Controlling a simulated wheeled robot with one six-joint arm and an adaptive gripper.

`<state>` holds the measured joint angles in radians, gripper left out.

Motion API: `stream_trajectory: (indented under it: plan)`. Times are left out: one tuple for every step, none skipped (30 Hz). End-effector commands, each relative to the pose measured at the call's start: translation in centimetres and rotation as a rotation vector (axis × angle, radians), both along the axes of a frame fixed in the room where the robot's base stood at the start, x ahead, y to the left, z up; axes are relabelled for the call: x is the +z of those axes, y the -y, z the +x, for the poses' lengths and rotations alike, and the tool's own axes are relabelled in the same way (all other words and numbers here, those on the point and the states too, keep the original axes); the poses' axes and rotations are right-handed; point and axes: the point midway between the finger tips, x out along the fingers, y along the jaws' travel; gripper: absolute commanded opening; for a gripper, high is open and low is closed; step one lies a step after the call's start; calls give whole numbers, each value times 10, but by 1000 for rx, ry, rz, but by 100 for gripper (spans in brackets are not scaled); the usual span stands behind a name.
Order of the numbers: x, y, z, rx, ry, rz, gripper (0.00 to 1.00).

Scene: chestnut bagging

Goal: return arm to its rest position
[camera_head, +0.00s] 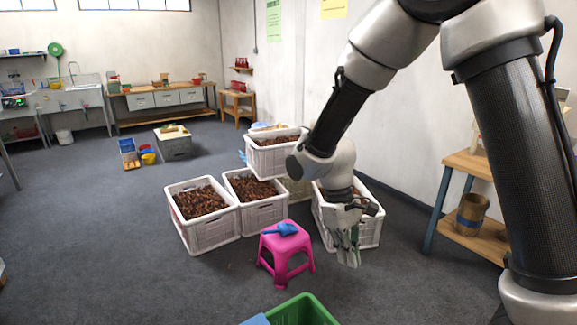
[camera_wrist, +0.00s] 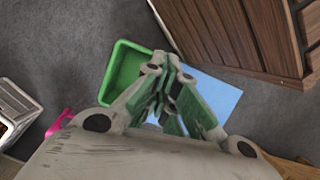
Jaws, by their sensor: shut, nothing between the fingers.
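My gripper (camera_head: 347,258) hangs from my arm in the middle right of the head view, pointing down. It is shut and empty, in front of a white crate and to the right of the pink stool. In the wrist view my gripper (camera_wrist: 172,85) has its fingers together, above a green bin (camera_wrist: 117,70) and a light blue sheet or panel (camera_wrist: 215,97). The arm reaches in from the upper right of the head view.
White crates (camera_head: 208,235) of chestnuts stand behind the pink stool (camera_head: 284,250), which bears a blue scoop (camera_head: 282,229). The green bin (camera_head: 303,309) is at the bottom edge. A wooden shelf table (camera_head: 470,163) stands at right.

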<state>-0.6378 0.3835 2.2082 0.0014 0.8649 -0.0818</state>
Motion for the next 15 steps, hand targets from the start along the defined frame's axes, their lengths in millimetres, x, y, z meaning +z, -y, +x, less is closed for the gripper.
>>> stream_trajectory:
  plan:
    - [23, 18, -3, -52, 27, 14, 0]
    - [35, 29, -7, -84, 40, 19, 0]
    - [50, 42, -11, -123, 59, 27, 0]
    - [61, 53, -16, -152, 75, 34, 0]
    - [71, 63, -20, -183, 90, 41, 0]
    - [84, 76, -27, -219, 111, 51, 0]
    - [93, 86, -32, -245, 128, 59, 0]
    - [101, 96, -37, -272, 147, 67, 0]
    - [112, 108, -45, -306, 172, 79, 0]
    - [119, 117, -51, -331, 191, 88, 0]
    - [127, 125, -57, -354, 214, 98, 0]
    - [135, 136, -65, -383, 243, 112, 0]
    - [142, 144, -71, -405, 268, 122, 0]
    - [148, 152, -76, -427, 294, 133, 0]
    - [155, 162, -84, -458, 332, 148, 0]
